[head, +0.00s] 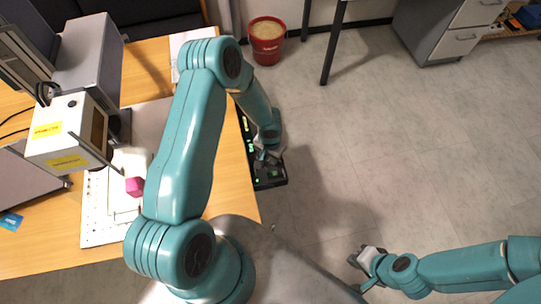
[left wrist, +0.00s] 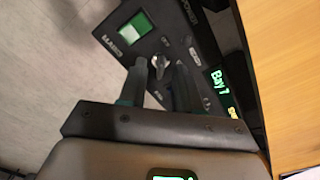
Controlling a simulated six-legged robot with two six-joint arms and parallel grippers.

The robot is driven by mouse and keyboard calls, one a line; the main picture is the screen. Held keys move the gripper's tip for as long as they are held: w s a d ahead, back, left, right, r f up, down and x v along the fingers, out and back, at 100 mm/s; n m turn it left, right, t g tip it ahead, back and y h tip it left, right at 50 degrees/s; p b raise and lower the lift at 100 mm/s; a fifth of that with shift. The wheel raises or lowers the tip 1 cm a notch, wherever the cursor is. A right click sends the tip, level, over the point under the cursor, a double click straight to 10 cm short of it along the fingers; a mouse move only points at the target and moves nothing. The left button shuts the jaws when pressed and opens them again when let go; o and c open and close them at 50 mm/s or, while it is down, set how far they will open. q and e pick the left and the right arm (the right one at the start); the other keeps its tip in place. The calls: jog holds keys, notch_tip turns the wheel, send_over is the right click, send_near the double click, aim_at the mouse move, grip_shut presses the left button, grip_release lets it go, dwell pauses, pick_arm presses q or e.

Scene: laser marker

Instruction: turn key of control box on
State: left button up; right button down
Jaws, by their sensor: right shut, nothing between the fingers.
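The black control box (head: 270,181) sits beside the right edge of the wooden desk in the head view, with green lights on it. In the left wrist view the control box (left wrist: 118,22) shows a green screen, and its small silver key (left wrist: 160,62) sits in a round switch. My left gripper (head: 265,156) is over the box. In the left wrist view its fingers (left wrist: 160,70) are open, one on each side of the key, with gaps visible. I cannot tell how deep they reach. My right gripper (head: 366,262) is shut and empty, over the floor at lower right.
A red bin (head: 266,48) stands at the back. A grey drawer cabinet (head: 450,35) is at upper right. The floor at right is clear.

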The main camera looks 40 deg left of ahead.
pick_arm(q)
jog(key=shift+a+f, duration=0.2)
jog(key=shift+f, duration=0.35)
jog(key=shift+d+r, duration=0.1)
jog(key=shift+d, duration=0.1)
jog(key=shift+c, duration=0.9)
jog(key=shift+a, duration=0.1)
grip_shut()
